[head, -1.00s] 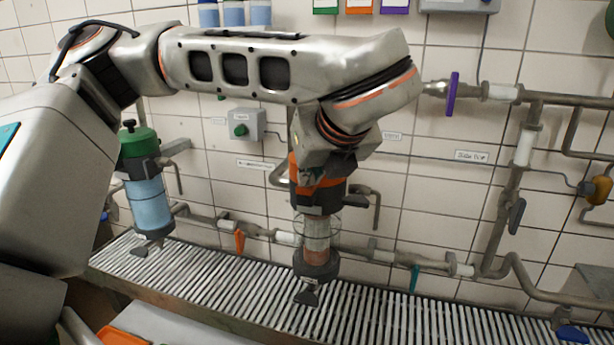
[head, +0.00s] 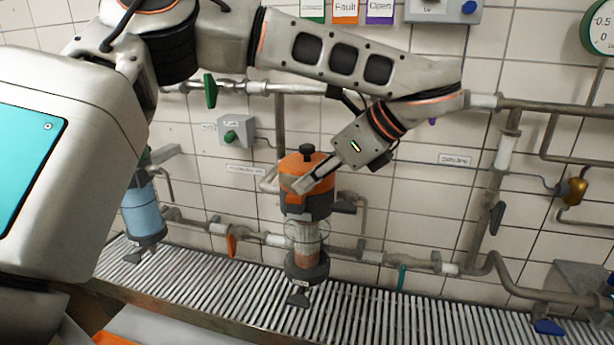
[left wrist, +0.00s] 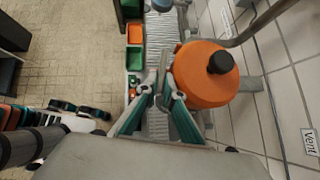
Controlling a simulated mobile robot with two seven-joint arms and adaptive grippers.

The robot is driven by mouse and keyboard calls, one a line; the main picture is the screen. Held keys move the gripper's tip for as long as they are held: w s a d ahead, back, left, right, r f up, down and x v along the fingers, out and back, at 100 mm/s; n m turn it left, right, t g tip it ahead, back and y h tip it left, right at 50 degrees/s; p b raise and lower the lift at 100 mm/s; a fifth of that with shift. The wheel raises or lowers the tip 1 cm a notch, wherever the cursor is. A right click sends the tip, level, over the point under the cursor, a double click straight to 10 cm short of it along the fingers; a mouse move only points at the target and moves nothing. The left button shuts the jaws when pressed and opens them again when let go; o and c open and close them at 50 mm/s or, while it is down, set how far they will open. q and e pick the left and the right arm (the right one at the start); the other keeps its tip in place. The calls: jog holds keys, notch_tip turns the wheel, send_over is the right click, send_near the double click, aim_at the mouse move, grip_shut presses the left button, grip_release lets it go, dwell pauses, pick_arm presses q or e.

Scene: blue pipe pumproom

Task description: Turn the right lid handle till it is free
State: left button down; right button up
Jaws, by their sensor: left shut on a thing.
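The right vessel has an orange lid (head: 294,163) with a black knob on top, above a clear body and a dark base over the grating. My left gripper (head: 303,184) reaches in from the right, its fingertips at the front of the lid. In the left wrist view, the fingers (left wrist: 165,84) are shut on the lid handle, a narrow grey piece at the side of the orange lid (left wrist: 203,74). The fingers hide most of the handle. The left vessel (head: 146,210), with a blue body, is partly behind my arm. My right gripper is not in view.
Grey pipes run along the tiled wall, with an orange valve lever (head: 231,244) and a teal one (head: 402,277) low down. A slatted grating (head: 400,312) lies under the vessels. A pressure gauge (head: 601,28) hangs at the upper right.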

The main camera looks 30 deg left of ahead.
pick_arm(q)
jog(key=shift+f, duration=0.15)
dwell(0.4)
jog(key=c, duration=2.4)
grip_release()
jog(key=shift+c, duration=0.2)
jog(key=v, duration=1.2)
jog(key=shift+w, duration=0.15)
